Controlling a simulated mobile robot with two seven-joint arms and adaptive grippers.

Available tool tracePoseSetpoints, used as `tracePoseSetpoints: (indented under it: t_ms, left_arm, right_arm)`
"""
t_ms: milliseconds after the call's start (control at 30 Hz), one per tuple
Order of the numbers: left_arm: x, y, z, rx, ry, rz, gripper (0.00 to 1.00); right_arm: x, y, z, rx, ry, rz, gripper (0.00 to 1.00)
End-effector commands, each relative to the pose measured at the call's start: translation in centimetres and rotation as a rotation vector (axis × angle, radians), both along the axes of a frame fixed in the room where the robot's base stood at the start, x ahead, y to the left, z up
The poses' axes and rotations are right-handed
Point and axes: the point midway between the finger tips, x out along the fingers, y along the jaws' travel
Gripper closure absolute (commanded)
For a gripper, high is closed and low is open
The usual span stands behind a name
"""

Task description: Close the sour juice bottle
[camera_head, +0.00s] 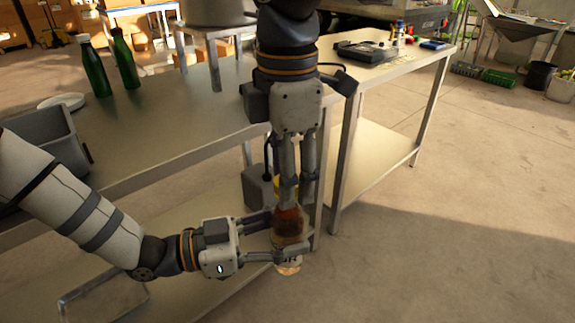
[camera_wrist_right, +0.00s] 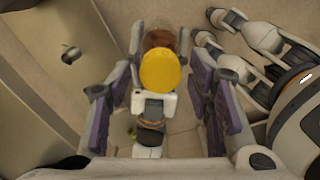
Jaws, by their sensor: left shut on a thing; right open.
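The sour juice bottle (camera_head: 287,226), with reddish-brown content, is upright beyond the table's front edge in the head view. My left gripper (camera_head: 275,238) is shut around its body from the left. A yellow cap (camera_wrist_right: 160,70) is over the bottle's top in the right wrist view; whether it is screwed tight cannot be told. My right gripper (camera_head: 298,188) points down from above at the bottle's top. Its purple-padded fingers (camera_wrist_right: 162,88) are open on both sides of the cap, with visible gaps. The fingers partly hide the cap in the head view.
A metal table (camera_head: 165,125) holds two green bottles (camera_head: 95,68), a white plate (camera_head: 61,101) and a grey bin (camera_head: 45,140). A second table (camera_head: 345,80) stands to the right with a dark device (camera_head: 366,51). The floor at the lower right is clear.

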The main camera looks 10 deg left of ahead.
Motion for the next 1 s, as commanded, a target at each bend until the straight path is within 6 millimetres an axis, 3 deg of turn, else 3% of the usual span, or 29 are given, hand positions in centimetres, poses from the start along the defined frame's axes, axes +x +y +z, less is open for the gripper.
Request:
tracePoseSetpoints:
  t_ms: [33,200,233,367,433,700,800,933,967,1000]
  left_arm:
    - [0.03,-0.03,0.2,-0.003,-0.003,0.0,1.0]
    - [0.03,-0.03,0.2,-0.003,-0.003,0.0,1.0]
    - [0.03,-0.03,0.2,-0.003,-0.003,0.0,1.0]
    - [0.03,-0.03,0.2,-0.003,-0.003,0.0,1.0]
    - [0.03,-0.03,0.2,-0.003,-0.004,0.0,1.0]
    - [0.04,-0.04,0.21,-0.003,-0.004,0.0,1.0]
    - [0.04,-0.04,0.2,-0.003,-0.004,0.0,1.0]
    - [0.03,-0.04,0.2,-0.003,-0.004,-0.001,1.0]
    - [0.03,-0.04,0.2,-0.003,-0.004,-0.001,1.0]
    - [0.02,-0.05,0.2,-0.003,-0.004,-0.001,1.0]
  right_arm:
    - [-0.01,0.0,0.08,0.0,-0.001,0.0,0.6]
    - [-0.01,0.0,0.08,0.0,-0.001,0.0,0.98]
    - [-0.01,0.0,0.08,0.0,-0.001,0.0,1.0]
    - [-0.02,0.01,0.09,0.0,-0.001,-0.012,1.0]
    - [-0.02,0.0,0.09,-0.003,-0.004,-0.109,1.0]
    - [0.02,-0.04,0.05,-0.003,-0.011,-1.057,1.0]
    - [0.03,-0.02,0.02,0.0,-0.009,-1.29,1.0]
    - [0.0,0.01,-0.01,0.0,-0.004,-1.274,1.0]
    - [0.0,0.01,-0.01,0.0,-0.003,-1.273,0.68]
    - [0.0,0.01,-0.01,0.0,-0.003,-1.273,0.59]
